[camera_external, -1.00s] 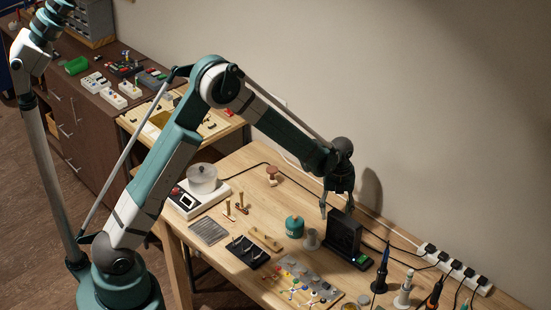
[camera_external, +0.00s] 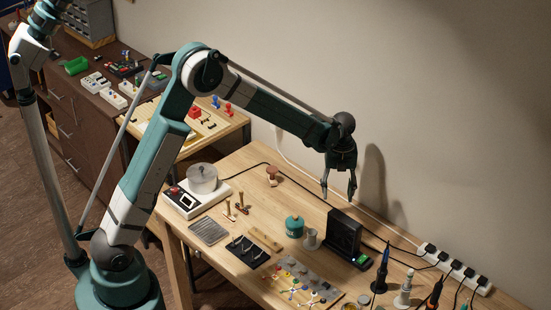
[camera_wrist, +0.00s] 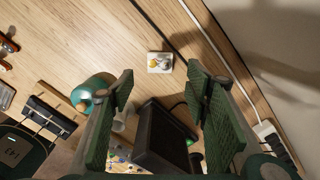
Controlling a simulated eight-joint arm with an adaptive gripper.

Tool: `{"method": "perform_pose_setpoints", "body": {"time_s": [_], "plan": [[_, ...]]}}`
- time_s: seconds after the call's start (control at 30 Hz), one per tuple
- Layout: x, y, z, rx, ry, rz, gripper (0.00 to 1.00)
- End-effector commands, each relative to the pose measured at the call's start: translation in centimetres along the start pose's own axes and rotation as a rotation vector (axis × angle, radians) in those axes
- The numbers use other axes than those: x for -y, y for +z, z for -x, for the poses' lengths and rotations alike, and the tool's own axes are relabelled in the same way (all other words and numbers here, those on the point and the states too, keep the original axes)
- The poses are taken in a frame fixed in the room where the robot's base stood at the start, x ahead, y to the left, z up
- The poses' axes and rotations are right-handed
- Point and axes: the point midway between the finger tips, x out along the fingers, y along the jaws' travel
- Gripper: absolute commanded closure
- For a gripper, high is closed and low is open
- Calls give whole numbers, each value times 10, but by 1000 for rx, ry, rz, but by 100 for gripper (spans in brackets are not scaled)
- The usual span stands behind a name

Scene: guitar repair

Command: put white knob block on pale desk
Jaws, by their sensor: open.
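The small white knob block (camera_wrist: 160,63) sits on the bare top of the pale desk (camera_wrist: 70,45) in the wrist view, with yellowish and grey knobs on its top. It lies beyond my open fingertips (camera_wrist: 160,74), in line with the gap between them and apart from both. In the external view my gripper (camera_external: 338,192) hangs fingers-down and empty above the right part of the pale desk (camera_external: 200,268). I cannot make out the block there; the black upright device seems to hide it.
The black device (camera_external: 344,235) stands below my gripper, with a teal jar (camera_external: 294,226) and grey cup (camera_external: 311,239) left of it. Cables run along the wall to a power strip (camera_external: 455,270). A second pale table (camera_external: 232,125) holds coloured pieces at the back.

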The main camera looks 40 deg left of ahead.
Motion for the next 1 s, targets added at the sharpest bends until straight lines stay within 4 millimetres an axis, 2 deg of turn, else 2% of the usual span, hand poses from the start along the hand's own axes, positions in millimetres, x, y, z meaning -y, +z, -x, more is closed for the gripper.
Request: {"method": "perform_pose_setpoints", "body": {"time_s": [0.1,0.27,1.0], "plan": [[0,0,13,0,0,0,53],[0,0,20,0,0,0,53],[-1,0,23,1,-2,7,53]]}}
